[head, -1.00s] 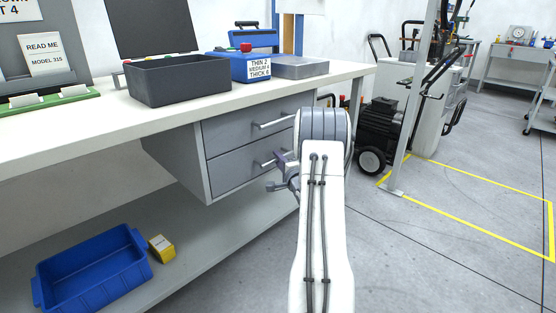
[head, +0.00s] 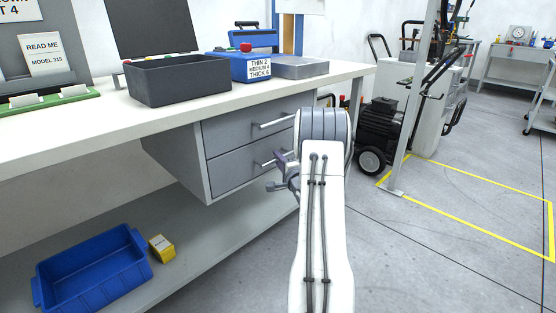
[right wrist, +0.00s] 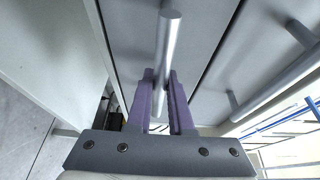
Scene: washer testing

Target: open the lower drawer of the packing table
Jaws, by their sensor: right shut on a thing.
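The packing table (head: 50,122) has two grey drawers, stacked on its right side. The lower drawer (head: 232,173) looks flush with its cabinet. Its bar handle (head: 267,163) is partly hidden by my right gripper (head: 277,172). In the right wrist view my right gripper (right wrist: 163,82) is shut on this handle (right wrist: 169,42), with one finger on each side of the bar. The upper drawer (head: 245,124) looks closed, and its handle (right wrist: 283,82) is free beside the gripper in the wrist view. My left gripper is not in view.
On the tabletop stand a dark grey bin (head: 178,82), a blue control box (head: 250,66) and a grey tray (head: 300,67). A blue crate (head: 95,270) and a yellow box (head: 162,248) lie on the lower shelf.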

